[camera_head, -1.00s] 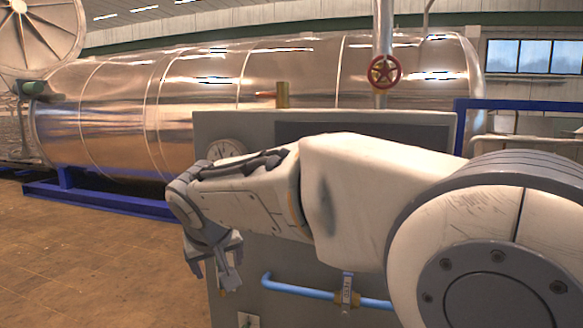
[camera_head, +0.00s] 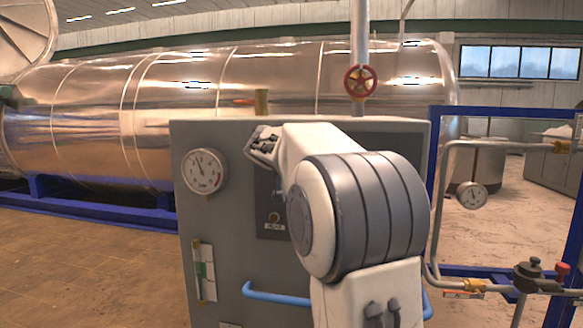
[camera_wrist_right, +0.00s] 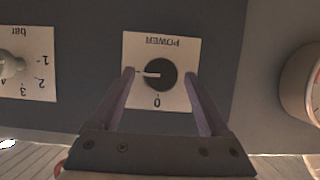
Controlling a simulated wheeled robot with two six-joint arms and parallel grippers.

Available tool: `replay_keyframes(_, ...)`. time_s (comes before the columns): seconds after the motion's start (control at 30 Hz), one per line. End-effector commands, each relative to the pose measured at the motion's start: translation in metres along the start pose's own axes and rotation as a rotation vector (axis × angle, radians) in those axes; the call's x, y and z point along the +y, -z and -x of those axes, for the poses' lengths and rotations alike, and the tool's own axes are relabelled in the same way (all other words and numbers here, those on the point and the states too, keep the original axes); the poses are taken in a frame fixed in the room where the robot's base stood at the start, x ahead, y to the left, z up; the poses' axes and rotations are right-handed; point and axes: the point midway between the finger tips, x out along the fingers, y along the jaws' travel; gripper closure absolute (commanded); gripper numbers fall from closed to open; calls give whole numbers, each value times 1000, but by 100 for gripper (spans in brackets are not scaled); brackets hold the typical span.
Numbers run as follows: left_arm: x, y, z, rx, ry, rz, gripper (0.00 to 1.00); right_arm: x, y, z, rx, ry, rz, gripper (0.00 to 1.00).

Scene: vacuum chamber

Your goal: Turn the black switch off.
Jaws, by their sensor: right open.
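The black switch (camera_wrist_right: 161,77) is a round knob on a white plate (camera_wrist_right: 181,45) marked POWER and 0, which appears upside down in the right wrist view. Its white pointer line lies level, toward the left of that picture, while the 0 is below the knob. My right gripper (camera_wrist_right: 159,74) is open, with one finger on each side of the switch. I cannot tell whether the fingers touch it. In the head view my right arm covers the switch and gripper. My left gripper is not in view.
The grey control panel (camera_head: 235,290) carries a round gauge (camera_head: 205,172) at left and a blue pipe (camera_head: 272,296) low down. Another dial (camera_wrist_right: 14,66) sits beside the switch plate. A blue frame (camera_head: 432,165) with pipes stands right. Floor is free at left.

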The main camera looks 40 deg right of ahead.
Motion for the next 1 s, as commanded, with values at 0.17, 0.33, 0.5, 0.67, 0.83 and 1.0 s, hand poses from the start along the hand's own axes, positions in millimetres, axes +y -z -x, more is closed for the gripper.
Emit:
replay_keyframes(0.17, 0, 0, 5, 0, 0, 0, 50, 0, 0, -14, -1, 0, 0, 20)
replay_keyframes(0.33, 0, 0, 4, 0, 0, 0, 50, 0, 0, -16, 0, 1, 0, 20)
replay_keyframes(0.5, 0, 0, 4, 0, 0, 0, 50, 0, 0, -15, 0, 1, 0, 40)
replay_keyframes(0.67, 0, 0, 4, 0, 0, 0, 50, 0, 0, -15, 0, 1, 0, 100)
replay_keyframes(0.83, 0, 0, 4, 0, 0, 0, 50, 0, -1, -15, 0, -1, 5, 100)
replay_keyframes(1.0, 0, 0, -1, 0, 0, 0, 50, -1, -2, -15, 0, -15, 43, 100)
